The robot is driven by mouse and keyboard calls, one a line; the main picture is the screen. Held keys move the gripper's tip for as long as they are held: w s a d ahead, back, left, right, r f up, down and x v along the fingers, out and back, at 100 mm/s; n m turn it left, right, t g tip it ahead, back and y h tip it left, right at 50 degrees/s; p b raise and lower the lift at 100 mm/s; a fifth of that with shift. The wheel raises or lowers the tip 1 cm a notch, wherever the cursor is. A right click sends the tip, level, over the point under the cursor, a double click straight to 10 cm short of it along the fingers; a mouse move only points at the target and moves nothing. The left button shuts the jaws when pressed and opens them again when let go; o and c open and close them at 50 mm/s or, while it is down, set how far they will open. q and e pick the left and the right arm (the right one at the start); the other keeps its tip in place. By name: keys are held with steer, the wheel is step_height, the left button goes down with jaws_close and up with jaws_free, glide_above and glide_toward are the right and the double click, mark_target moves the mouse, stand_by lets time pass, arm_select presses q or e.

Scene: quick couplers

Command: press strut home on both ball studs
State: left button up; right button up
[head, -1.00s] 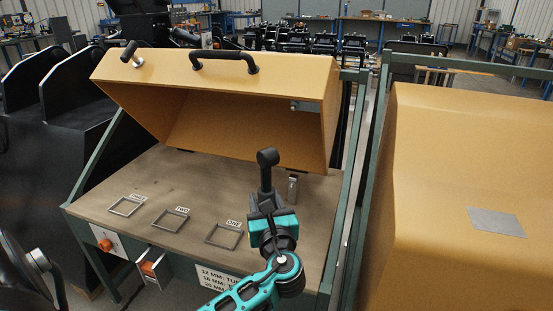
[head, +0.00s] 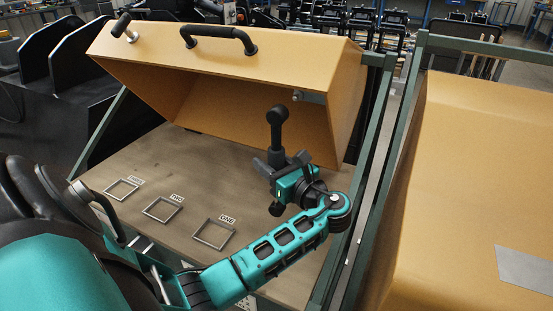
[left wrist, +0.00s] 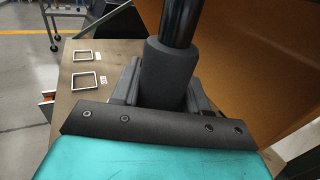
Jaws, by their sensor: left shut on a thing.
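My left gripper (head: 283,168) is shut on the strut, a black tube with a rounded end (head: 276,118) standing nearly upright. In the left wrist view the strut (left wrist: 170,75) rises between the jaws, with a thinner glossy part above; its lower end is hidden. A small bright ball stud (head: 297,96) sits on a bracket at the right underside of the raised yellow hood (head: 240,70). The strut's top end is below and left of that stud in the picture, apart from it. The lower stud does not show; my gripper may cover it. My right gripper is out of view.
The bench top (head: 150,160) carries square metal frames labelled ONE (head: 214,234), TWO (head: 162,209) and a third (head: 121,189). A green frame post (head: 376,130) runs along the right side, beside another yellow hood (head: 490,180). The bench's left middle is clear.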

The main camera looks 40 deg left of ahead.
arm_select(q)
steer(key=shift+s, duration=0.1)
steer(key=shift+r+p, duration=0.25)
steer(key=shift+p, duration=0.45)
steer(key=shift+w+f, duration=0.2)
steer(key=shift+w, duration=0.1)
steer(key=w, duration=0.1)
steer(key=w+a+b, duration=0.1)
steer(key=w, duration=0.1)
steer(key=w+b, duration=0.1)
steer(key=w, duration=0.1)
steer(key=shift+a, duration=0.3)
steer(key=shift+w+a, duration=0.3)
steer(key=shift+w, duration=0.5)
steer(key=shift+w+a, duration=0.25)
steer(key=shift+w, duration=0.55)
stand_by(0.9)
